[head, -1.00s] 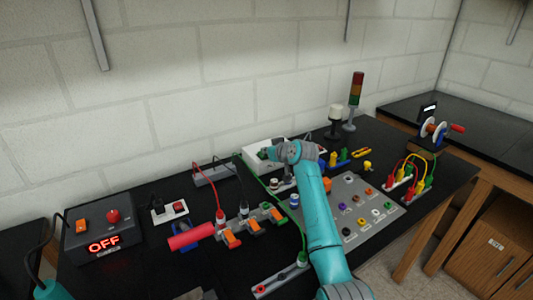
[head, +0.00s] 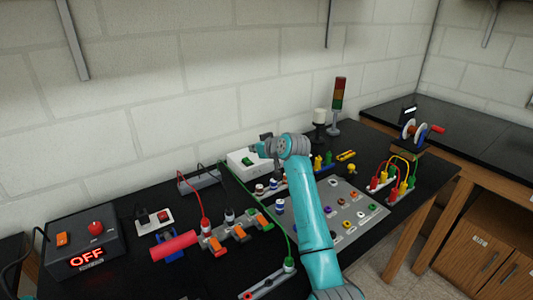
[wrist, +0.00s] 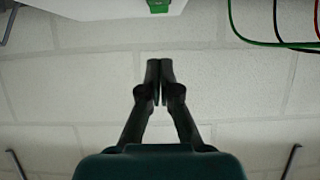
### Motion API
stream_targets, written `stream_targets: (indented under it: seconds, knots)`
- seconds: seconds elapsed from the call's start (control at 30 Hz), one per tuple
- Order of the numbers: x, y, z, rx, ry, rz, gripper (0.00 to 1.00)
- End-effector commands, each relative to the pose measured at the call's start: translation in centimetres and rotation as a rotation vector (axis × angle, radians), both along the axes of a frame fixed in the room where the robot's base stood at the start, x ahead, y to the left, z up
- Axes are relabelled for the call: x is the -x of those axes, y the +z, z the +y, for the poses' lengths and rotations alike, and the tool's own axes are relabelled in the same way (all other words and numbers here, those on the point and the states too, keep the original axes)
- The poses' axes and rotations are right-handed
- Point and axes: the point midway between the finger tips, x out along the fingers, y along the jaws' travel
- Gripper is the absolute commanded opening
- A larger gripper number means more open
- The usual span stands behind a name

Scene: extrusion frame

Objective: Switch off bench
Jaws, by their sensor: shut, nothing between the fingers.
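A dark control box (head: 84,247) stands at the left end of the black bench (head: 140,278). Its red display (head: 87,257) reads OFF, and it carries an orange switch (head: 62,239) and a red round button (head: 96,228). A white box (head: 237,158) with a green rocker (head: 248,161) stands near the wall. My gripper (head: 264,146) is shut and empty, raised at the right side of the white box. In the wrist view the shut fingertips (wrist: 160,66) are apart from the white box (wrist: 100,8) and its green rocker (wrist: 158,6).
A socket strip with a red switch (head: 164,215), a red cylinder (head: 174,245) and clamps with cables lie left of my arm. A grey panel of coloured sockets (head: 345,208) is to its right. A signal tower (head: 338,95) stands at the back.

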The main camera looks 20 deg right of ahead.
Motion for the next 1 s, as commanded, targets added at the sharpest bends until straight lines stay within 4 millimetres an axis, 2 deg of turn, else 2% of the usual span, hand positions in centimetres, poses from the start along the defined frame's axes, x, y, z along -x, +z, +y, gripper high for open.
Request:
stream_targets:
  seconds: [0.2,0.43,0.6,1.0]
  knots:
    - [3.4,1.0,-1.2,0.001,0.0,-0.002,0.0]
    - [5.9,1.6,-2.0,0.001,0.0,-0.002,0.0]
    - [6.5,1.9,-2.2,0.001,0.0,-0.002,0.0]
    - [6.6,1.9,-2.2,0.001,0.0,-0.002,0.0]
